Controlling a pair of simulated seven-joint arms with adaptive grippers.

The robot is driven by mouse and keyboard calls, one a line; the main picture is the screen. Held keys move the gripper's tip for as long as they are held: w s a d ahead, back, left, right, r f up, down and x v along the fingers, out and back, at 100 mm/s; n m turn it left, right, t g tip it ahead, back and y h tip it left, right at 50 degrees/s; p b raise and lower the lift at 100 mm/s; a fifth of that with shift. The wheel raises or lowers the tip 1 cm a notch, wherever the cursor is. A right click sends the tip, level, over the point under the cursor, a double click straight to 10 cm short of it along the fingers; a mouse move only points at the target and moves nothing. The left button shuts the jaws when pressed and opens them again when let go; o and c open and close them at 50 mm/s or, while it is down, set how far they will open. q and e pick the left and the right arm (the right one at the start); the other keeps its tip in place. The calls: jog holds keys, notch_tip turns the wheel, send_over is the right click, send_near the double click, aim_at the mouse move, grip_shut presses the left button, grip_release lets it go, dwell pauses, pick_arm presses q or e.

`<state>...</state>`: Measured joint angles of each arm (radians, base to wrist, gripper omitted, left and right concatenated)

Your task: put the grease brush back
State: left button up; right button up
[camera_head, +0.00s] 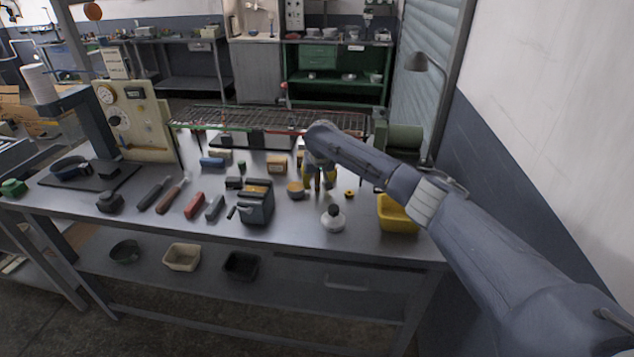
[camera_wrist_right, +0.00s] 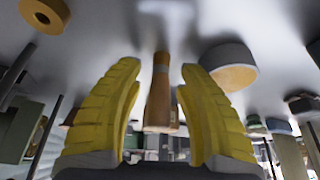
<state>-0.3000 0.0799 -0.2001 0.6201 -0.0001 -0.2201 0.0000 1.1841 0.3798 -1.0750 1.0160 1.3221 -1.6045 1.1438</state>
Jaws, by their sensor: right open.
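My right gripper (camera_head: 318,184) points down over the right-middle of the bench, its yellow fingers apart. In the right wrist view, the open fingers (camera_wrist_right: 160,95) stand on either side of a brown, wooden-looking upright piece with a grey band (camera_wrist_right: 159,92). It looks like the grease brush, but I cannot be sure. Gaps show between it and both fingers. In the head view I cannot make it out clearly around the gripper. My left gripper is not in view.
A round wood-and-grey piece (camera_head: 296,190) stands close left of the gripper, a yellow ring (camera_head: 349,194) to the right. A yellow bin (camera_head: 397,213) stands at the right edge. A wire rack (camera_head: 270,119) runs along the back.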

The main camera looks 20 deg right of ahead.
jog(key=shift+r, duration=0.15)
jog(key=v, duration=1.2)
jog(key=shift+a, duration=0.1)
dwell(2.1)
